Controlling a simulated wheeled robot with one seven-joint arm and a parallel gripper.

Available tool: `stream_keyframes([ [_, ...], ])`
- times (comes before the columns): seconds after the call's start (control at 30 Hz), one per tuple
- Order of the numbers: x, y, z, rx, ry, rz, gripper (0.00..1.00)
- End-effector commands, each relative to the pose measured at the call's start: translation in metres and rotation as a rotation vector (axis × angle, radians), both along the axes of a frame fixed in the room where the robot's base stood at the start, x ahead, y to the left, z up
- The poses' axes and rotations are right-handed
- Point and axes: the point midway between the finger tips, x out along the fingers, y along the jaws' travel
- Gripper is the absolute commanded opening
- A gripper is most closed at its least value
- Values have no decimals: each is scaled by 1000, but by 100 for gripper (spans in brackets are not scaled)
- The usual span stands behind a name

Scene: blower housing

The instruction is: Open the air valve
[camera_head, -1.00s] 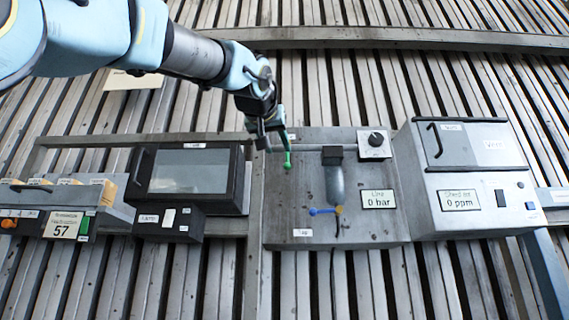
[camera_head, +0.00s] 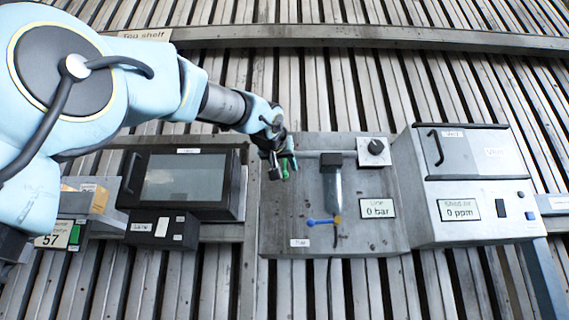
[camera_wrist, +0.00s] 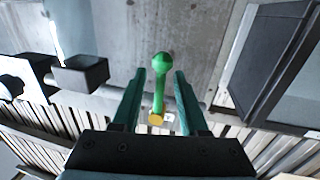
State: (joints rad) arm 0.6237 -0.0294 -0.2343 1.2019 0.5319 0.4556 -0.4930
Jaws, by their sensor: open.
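The green lever (camera_wrist: 159,85) with a round knob is on the grey panel (camera_head: 283,222). In the wrist view it runs lengthwise between the two fingers of my gripper (camera_wrist: 160,75), from a yellow pivot (camera_wrist: 156,119) to the knob. A gap shows on each side of it. My gripper is open around the lever, not closed on it. In the head view my gripper (camera_head: 283,168) is at the upper left of the panel and hides most of the lever. The display (camera_head: 378,208) reads 0 bar. No label naming the air valve is readable.
A clear cylinder (camera_head: 332,188) with a blue lever (camera_head: 321,221) below it is right of my gripper. A black knob (camera_head: 376,147) is at the panel's upper right. A dark-screened box (camera_head: 185,178) stands left, a white cabinet (camera_head: 470,185) right.

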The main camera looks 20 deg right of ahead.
Motion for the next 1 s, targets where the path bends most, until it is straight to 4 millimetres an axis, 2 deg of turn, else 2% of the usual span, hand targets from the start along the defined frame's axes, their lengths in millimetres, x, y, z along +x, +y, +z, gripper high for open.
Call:
stream_keyframes([
  [0.17,0,0,0,0,0,0,43],
  [0.5,0,0,0,0,0,0,5],
  [0.57,0,0,0,0,0,0,0],
  [1.0,0,0,0,0,0,0,0],
])
